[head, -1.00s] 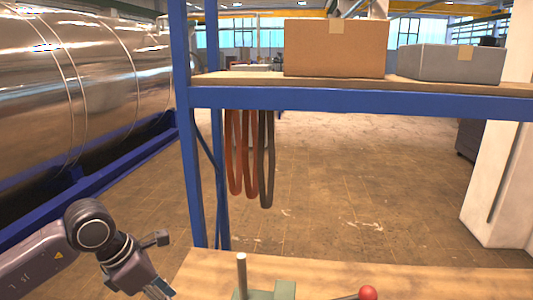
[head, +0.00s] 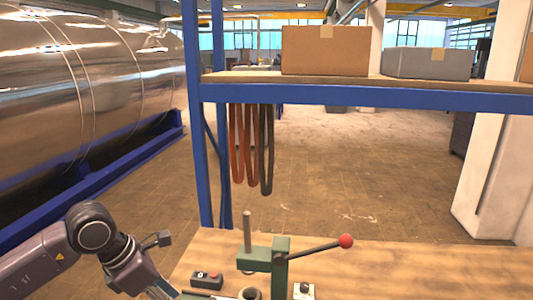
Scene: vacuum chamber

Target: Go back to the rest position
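My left gripper (head: 162,292) is at the bottom left of the head view, beside the left end of the wooden bench top. Its fingertips are cut off by the lower edge, so its opening cannot be judged. My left arm comes in from the lower left corner, and nothing held is visible. My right gripper and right arm are not in the view.
A wooden bench (head: 420,262) carries a green press (head: 279,252) with a red-knobbed lever and a small switch box (head: 207,280). A blue shelf (head: 400,97) above holds boxes; hoses (head: 266,150) hang below. A metal tank (head: 90,85) stands left.

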